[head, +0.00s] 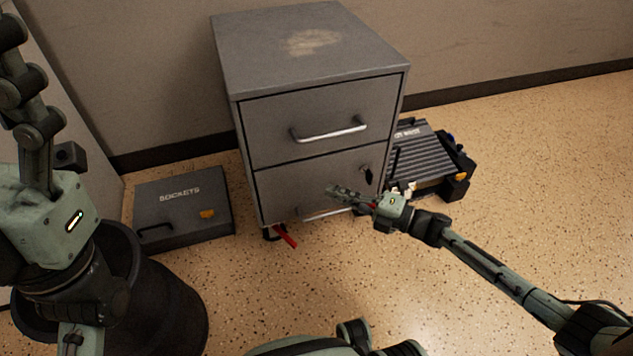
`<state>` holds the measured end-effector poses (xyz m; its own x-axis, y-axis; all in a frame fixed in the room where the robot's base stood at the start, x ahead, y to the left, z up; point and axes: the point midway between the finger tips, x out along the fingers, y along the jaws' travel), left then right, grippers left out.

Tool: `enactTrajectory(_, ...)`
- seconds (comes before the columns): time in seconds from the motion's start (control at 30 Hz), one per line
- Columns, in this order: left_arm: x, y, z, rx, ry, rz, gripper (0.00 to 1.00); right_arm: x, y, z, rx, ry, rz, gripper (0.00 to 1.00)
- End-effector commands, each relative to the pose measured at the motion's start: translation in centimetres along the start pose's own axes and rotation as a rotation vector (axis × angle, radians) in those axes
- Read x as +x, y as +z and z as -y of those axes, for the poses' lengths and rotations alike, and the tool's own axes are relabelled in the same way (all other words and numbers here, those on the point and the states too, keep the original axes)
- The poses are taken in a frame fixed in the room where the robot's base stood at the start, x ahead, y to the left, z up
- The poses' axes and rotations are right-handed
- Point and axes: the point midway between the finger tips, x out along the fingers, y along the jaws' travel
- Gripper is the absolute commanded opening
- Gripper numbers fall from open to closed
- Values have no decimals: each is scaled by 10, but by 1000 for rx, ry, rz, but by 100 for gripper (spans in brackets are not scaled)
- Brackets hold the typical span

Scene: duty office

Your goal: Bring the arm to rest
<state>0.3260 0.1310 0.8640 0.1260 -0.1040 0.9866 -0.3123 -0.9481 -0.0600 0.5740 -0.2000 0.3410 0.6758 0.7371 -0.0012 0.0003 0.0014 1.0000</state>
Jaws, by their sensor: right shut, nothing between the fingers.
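My right arm reaches in from the lower right. Its gripper (334,190) is shut and empty, in front of the lower drawer (285,188) of a grey metal cabinet (228,150). It overlaps the drawer's handle (318,214) in the picture; I cannot tell whether it touches. My left arm stands at the left edge. Its gripper (35,130) points up, close to the camera, with its tips not clearly seen, so its opening cannot be told.
Both drawers look closed. A dark lock or key (367,174) shows on the lower drawer. A "SOCKETS" case (185,210) lies left of the cabinet, a ribbed case (425,150) right. A red object (285,236) lies at the cabinet's foot. A black bin (165,305) stands lower left.

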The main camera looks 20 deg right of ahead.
Motion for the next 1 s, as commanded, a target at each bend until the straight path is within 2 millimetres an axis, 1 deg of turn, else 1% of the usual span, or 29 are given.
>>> enactTrajectory(0.03,0,0,0,-2,-6,4,72,-9,0,0,1,-2,0,0)
enactTrajectory(0.1,-2,-1,0,-4,-11,6,72,-18,0,0,1,-1,0,0)
enactTrajectory(0.23,-3,-1,0,-6,-14,10,72,-27,-1,0,1,0,0,0)
enactTrajectory(0.47,-4,1,1,-5,-20,17,72,-29,-1,-1,2,4,-2,0)
enactTrajectory(0.57,-4,1,1,-4,-19,17,72,-20,-11,-12,24,37,-12,0)
enactTrajectory(0.67,-4,0,1,-4,-18,16,72,1,-35,-44,90,130,-38,0)
enactTrajectory(0.7,-4,0,1,-4,-17,15,72,11,-48,-64,128,183,-54,0)
enactTrajectory(0.77,-3,0,1,-4,-16,15,72,25,-70,-100,195,275,-83,0)
enactTrajectory(0.8,-3,0,1,-4,-16,14,72,32,-85,-126,245,340,-107,0)
enactTrajectory(0.87,-3,0,1,-4,-16,14,72,39,-106,-168,319,438,-144,0)
enactTrajectory(0.9,-3,0,0,-4,-15,14,72,41,-120,-195,370,503,-171,0)
enactTrajectory(0.97,-3,0,0,-4,-15,14,72,39,-138,-238,445,600,-215,0)
enactTrajectory(1.0,-3,0,0,-4,-15,14,72,35,-150,-266,494,664,-247,0)
